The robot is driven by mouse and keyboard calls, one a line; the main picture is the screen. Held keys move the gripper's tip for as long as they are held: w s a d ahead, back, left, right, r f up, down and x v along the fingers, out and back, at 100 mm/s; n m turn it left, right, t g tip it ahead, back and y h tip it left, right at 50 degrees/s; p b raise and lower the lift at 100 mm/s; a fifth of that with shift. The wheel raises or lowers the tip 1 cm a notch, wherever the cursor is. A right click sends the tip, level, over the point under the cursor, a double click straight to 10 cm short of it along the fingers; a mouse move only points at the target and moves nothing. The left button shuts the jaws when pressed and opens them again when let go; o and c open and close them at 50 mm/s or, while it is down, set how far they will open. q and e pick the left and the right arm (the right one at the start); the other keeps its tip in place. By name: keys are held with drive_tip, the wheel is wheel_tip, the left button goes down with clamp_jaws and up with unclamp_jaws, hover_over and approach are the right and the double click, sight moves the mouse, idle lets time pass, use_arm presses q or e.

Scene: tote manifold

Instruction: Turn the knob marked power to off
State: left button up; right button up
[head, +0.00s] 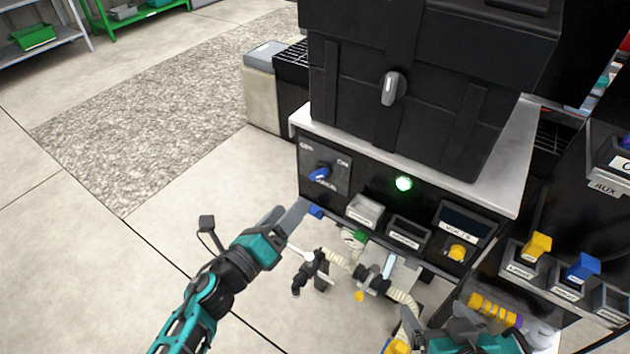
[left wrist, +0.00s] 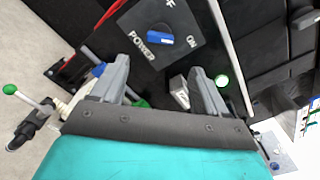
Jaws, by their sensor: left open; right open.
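The power knob (head: 319,173) is a blue handle on a dark square plate marked OFF, ON and POWER, on the front panel's left end. In the left wrist view the knob (left wrist: 160,38) has its white mark towards ON. My left gripper (head: 283,215) is open and empty, below and left of the knob, apart from it. In the left wrist view the left gripper's fingers (left wrist: 160,66) are spread, with the knob beyond and between them. My right gripper (head: 472,328) is open at the bottom edge, partly cut off, far from the knob.
A lit green lamp (head: 403,183) is right of the knob. A black case (head: 420,80) with a grey knob stands on the panel's white top (head: 500,185). Below are a yellow button (head: 457,253), hoses and a valve (head: 311,268). Yellow and blue switches are at right. Floor at left is clear.

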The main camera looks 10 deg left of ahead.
sight(320, 174)
use_arm(q)
drive_tip(key=x, duration=1)
drive_tip(key=shift+b, duration=0.3)
drive_tip(key=c, duration=1.1)
